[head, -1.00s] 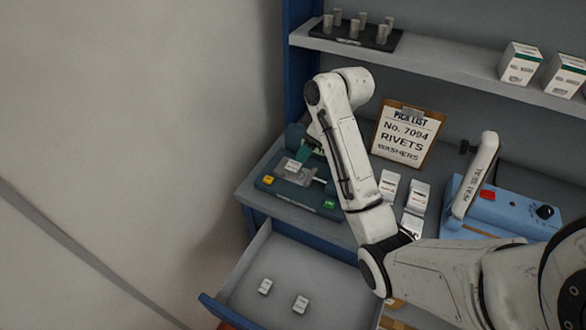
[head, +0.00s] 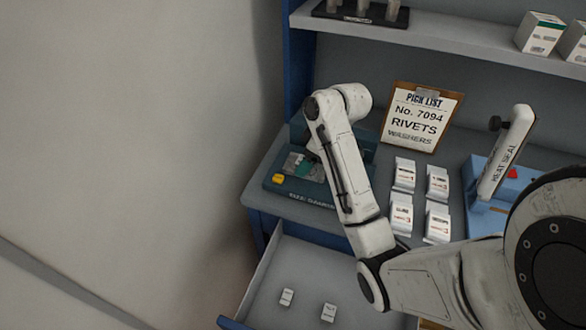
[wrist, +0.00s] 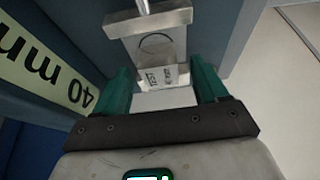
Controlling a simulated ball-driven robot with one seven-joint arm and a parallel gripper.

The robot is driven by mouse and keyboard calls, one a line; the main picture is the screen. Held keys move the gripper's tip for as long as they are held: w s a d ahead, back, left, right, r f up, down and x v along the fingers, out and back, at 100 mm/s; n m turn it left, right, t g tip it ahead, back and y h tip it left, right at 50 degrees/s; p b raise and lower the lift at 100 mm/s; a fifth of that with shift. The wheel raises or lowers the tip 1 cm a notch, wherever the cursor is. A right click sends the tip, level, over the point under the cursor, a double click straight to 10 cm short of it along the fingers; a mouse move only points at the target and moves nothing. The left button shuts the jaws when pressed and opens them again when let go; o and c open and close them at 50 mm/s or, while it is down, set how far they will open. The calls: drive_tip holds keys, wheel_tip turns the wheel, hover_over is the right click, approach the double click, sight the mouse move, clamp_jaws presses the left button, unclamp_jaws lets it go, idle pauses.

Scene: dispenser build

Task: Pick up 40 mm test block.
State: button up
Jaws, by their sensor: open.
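A pale metal block with small dark lettering, apparently the test block (wrist: 160,77), sits in the teal machine (head: 325,196) on the bench. In the wrist view my gripper (wrist: 161,70) is open, with one teal finger on each side of the block. Whether the fingers touch it is not clear. A metal clamp piece (wrist: 150,20) stands just beyond the block. In the head view my gripper (head: 303,168) is low over the machine, and my arm and fingers partly hide the block. A pale strip (wrist: 45,72) beside it reads "40 mm".
Right of my arm lie several white packets (head: 403,175) and a blue heat sealer (head: 483,200). A pick list clipboard (head: 421,117) leans behind. A shelf (head: 450,43) runs above.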

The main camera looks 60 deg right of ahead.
drive_tip(key=shift+w+f, duration=0.1)
drive_tip(key=shift+f, duration=0.2)
drive_tip(key=shift+r, duration=0.1)
drive_tip(key=shift+c, duration=0.4)
clamp_jaws()
